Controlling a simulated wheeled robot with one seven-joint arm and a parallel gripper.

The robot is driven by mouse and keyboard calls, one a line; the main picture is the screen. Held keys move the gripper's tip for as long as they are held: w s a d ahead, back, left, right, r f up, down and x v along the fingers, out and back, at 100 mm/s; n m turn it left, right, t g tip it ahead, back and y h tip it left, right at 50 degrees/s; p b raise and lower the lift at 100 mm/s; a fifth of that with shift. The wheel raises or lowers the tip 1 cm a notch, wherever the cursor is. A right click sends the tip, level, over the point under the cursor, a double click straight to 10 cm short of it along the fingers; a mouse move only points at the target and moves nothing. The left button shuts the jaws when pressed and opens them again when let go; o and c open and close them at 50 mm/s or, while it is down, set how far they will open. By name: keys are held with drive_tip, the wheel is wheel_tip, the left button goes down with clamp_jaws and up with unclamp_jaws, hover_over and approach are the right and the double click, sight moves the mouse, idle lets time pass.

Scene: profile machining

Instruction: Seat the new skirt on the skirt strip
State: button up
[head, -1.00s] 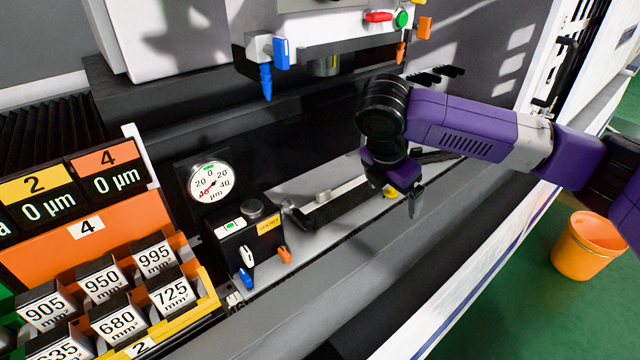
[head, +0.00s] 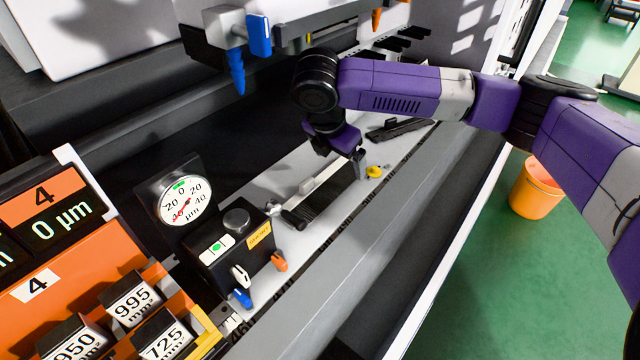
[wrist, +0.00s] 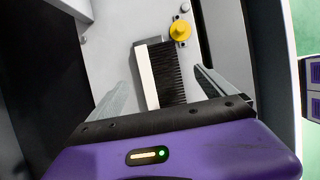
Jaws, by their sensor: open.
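A skirt, a strip of black bristles with a pale spine (head: 325,200), lies on the light grey ledge of the machine in the head view. In the wrist view the skirt (wrist: 170,78) lies ahead between my fingers, pale spine on the left, bristles on the right. My gripper (head: 358,165) is open at the skirt's far end; the wrist view shows both fingers (wrist: 160,80) apart with nothing gripped. Whether they are level with the skirt or above it I cannot tell. A second dark strip (head: 400,129) lies farther along the ledge. I cannot tell which piece is the skirt strip.
A yellow knob (head: 375,172) sits beside the skirt's far end, close to my gripper. A dial gauge (head: 185,201) and a black block with coloured levers (head: 237,249) stand at the near end. An orange bucket (head: 537,187) is on the floor.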

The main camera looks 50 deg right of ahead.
sight(343, 172)
drive_tip(key=shift+p+x, duration=0.35)
drive_tip(key=shift+x, duration=1.8)
drive_tip(key=c, duration=1.5)
drive_tip(key=shift+w, duration=0.1)
drive_tip(key=shift+r, duration=0.55)
wheel_tip(343, 172, up, 2)
drive_tip(key=shift+r+b, duration=0.1)
drive_tip(key=shift+b, duration=0.45)
drive_tip(key=s+b, duration=0.3)
drive_tip(key=s, duration=1.5)
drive_tip(key=shift+d, duration=0.25)
